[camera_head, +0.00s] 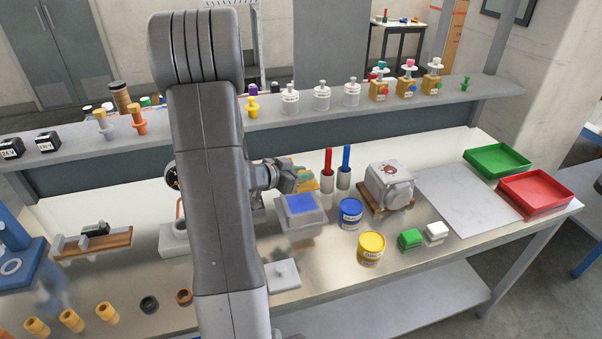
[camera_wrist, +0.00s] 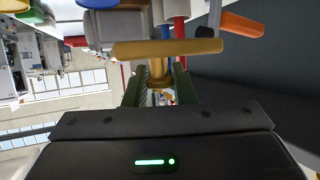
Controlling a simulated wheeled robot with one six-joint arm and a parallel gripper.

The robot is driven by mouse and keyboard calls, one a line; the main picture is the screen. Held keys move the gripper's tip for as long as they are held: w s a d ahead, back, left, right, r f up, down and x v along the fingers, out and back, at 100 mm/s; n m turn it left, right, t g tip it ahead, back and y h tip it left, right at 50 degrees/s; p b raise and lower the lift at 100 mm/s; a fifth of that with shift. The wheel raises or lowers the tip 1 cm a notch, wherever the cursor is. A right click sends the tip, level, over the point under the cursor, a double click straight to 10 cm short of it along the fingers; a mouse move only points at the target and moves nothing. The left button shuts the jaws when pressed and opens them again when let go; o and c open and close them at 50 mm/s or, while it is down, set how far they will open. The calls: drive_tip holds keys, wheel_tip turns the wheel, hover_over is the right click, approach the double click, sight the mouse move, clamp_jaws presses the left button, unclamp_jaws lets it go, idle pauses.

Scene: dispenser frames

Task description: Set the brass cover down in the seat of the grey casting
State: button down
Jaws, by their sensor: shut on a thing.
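The brass cover (camera_wrist: 167,48) is a flat disc seen edge-on in the wrist view, with a knob on its near side. My gripper (camera_wrist: 158,76) is shut on that knob, a green finger on each side. In the head view my gripper (camera_head: 293,180) is left of the grey casting, partly behind my arm, and a bit of the cover (camera_head: 309,181) shows at its tip. The grey casting (camera_head: 378,187) stands on a brown wooden base, with a round boss on its side and a reddish-brown marked round area on top. The cover is held apart from it.
A grey box with a blue top (camera_head: 301,212) sits just below my gripper. A red rod (camera_head: 328,161) and a blue rod (camera_head: 346,158) stand upright between gripper and casting. A blue can (camera_head: 350,213) and yellow can (camera_head: 371,248) stand in front. The grey mat (camera_head: 465,200) is clear.

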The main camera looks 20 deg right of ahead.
drive_tip(key=shift+a+r+p, duration=0.1)
drive_tip(key=shift+p, duration=0.35)
drive_tip(key=b, duration=0.4)
hover_over(301, 203)
wheel_tip(301, 203, down, 6)
drive_tip(key=shift+w+r, duration=0.1)
drive_tip(key=shift+p, duration=0.85)
idle(1.2)
drive_tip(key=shift+f+b, duration=0.55)
drive_tip(key=shift+f, duration=0.4)
drive_tip(key=c, duration=1.1)
unclamp_jaws()
drive_tip(key=v, duration=1.4)
drive_tip(key=shift+b, duration=0.3)
